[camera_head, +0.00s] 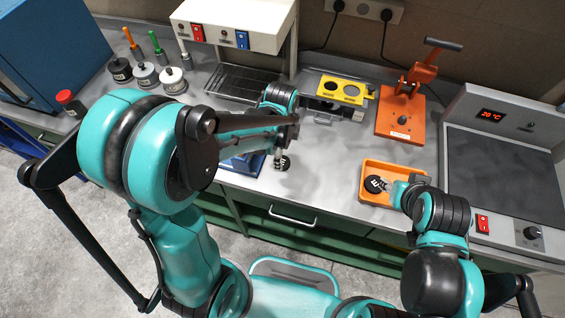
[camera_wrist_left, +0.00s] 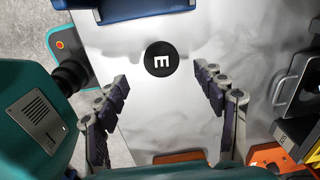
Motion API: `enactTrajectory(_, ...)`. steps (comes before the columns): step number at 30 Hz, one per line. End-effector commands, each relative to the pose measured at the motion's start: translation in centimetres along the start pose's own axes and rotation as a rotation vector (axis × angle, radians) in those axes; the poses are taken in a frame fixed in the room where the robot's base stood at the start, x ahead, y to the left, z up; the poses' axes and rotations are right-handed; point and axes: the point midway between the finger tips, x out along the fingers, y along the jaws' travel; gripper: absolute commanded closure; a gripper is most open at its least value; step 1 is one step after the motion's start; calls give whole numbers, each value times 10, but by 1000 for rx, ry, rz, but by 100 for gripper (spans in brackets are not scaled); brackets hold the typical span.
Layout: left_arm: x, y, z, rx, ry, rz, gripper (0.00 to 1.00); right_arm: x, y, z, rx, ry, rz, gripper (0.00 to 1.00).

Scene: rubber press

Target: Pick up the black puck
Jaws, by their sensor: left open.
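The black puck (camera_wrist_left: 160,58), round with a white letter on top, lies flat on the steel worktop. In the head view a black puck (camera_head: 282,164) shows beside the blue tray (camera_head: 243,166). My left gripper (camera_wrist_left: 161,75) is open above the worktop. Its fingers stand apart on either side of the puck in the wrist view, not visibly touching it. In the head view its arm partly hides it. My right gripper (camera_head: 396,190) is over the orange tray (camera_head: 376,167), at a dark round piece with white marks; its jaw opening is unclear.
An orange hand press (camera_head: 405,115) and a hot plate (camera_head: 505,175) reading 20 °C stand to the right. A yellow plate with holes (camera_head: 344,90) and a wire rack (camera_head: 240,82) lie behind. The worktop between the blue and orange trays is mostly clear.

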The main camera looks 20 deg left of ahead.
Motion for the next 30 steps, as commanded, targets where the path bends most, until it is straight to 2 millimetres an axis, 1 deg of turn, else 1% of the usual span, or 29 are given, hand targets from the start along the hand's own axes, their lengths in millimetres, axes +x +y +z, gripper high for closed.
enactTrajectory(1,8,-1,0,-1,0,0,30,4,0,2,0,0,0,60)
enactTrajectory(6,36,-2,0,-2,0,-1,30,12,0,9,0,0,0,60)
enactTrajectory(9,46,-2,0,-2,0,-1,30,14,0,10,0,0,0,60)
enactTrajectory(12,50,-2,0,-2,0,-1,30,15,0,11,0,0,0,60)
enactTrajectory(18,50,-2,0,-3,0,-1,30,14,0,10,0,0,0,60)
enactTrajectory(20,50,-2,0,-3,0,-1,46,14,0,10,0,0,0,60)
enactTrajectory(21,50,-2,0,-3,0,-1,57,14,0,10,0,0,0,60)
enactTrajectory(24,49,-2,0,-3,0,-1,82,14,0,10,0,0,0,60)
enactTrajectory(30,49,-2,0,-3,0,-1,82,14,0,10,0,0,0,60)
